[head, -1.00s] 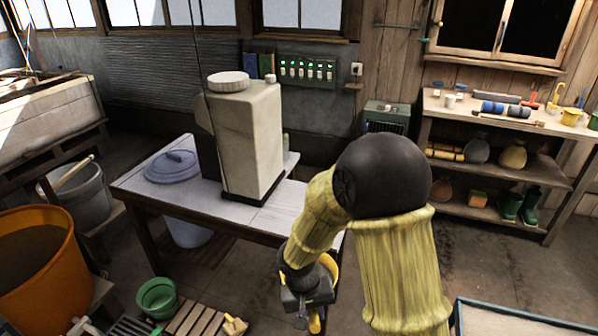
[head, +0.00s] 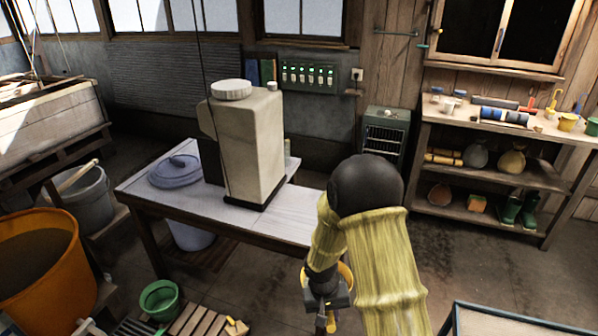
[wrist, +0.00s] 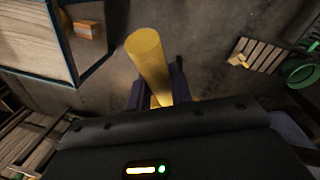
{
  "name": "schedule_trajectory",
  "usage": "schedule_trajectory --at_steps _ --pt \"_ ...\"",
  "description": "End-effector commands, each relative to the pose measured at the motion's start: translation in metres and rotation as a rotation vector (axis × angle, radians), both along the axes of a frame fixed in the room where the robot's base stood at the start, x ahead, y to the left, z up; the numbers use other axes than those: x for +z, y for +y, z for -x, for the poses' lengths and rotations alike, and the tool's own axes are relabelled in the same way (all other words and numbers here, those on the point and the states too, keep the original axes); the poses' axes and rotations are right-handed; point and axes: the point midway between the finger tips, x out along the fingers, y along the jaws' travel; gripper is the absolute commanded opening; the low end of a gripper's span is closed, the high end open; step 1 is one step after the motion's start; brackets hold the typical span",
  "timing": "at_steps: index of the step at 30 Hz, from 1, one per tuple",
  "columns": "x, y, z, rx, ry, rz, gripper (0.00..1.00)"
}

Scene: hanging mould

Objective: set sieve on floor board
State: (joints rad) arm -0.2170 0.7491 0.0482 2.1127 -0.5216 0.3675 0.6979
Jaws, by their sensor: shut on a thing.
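My gripper (head: 326,312) is low in front of the table's near right corner, mostly hidden by its own wrist and arm in the head view. It is shut on a yellow thing, which I take to be the sieve (wrist: 148,58). In the wrist view a round yellow bar sticks out from between the dark fingers (wrist: 156,93). Yellow parts of it (head: 346,272) also show around the gripper in the head view; its mesh is hidden. The slatted wooden floor board (head: 200,322) lies at the bottom left, apart from the gripper. It shows at upper right in the wrist view (wrist: 262,54).
A small yellow thing (head: 237,327) lies on the board. A green bucket (head: 160,299) stands beside it. The table (head: 290,226) carries a tall beige canister (head: 252,150). A blue-edged tray or table (head: 520,325) is at bottom right. Bare floor lies between.

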Motion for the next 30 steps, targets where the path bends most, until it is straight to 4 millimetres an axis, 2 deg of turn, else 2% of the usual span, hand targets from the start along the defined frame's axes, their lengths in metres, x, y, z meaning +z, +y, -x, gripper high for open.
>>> schedule_trajectory --at_steps 3,6,10,15,30 --pt "-0.020 -0.031 -0.014 -0.036 0.002 0.008 0.00" --pt "-0.037 -0.053 -0.023 -0.048 -0.003 0.014 0.00" --pt "-0.051 -0.070 -0.030 -0.053 -0.008 0.023 0.00" --pt "-0.057 -0.074 -0.032 -0.050 -0.013 0.026 0.00" --pt "-0.057 -0.074 -0.032 -0.049 -0.013 0.026 0.00"
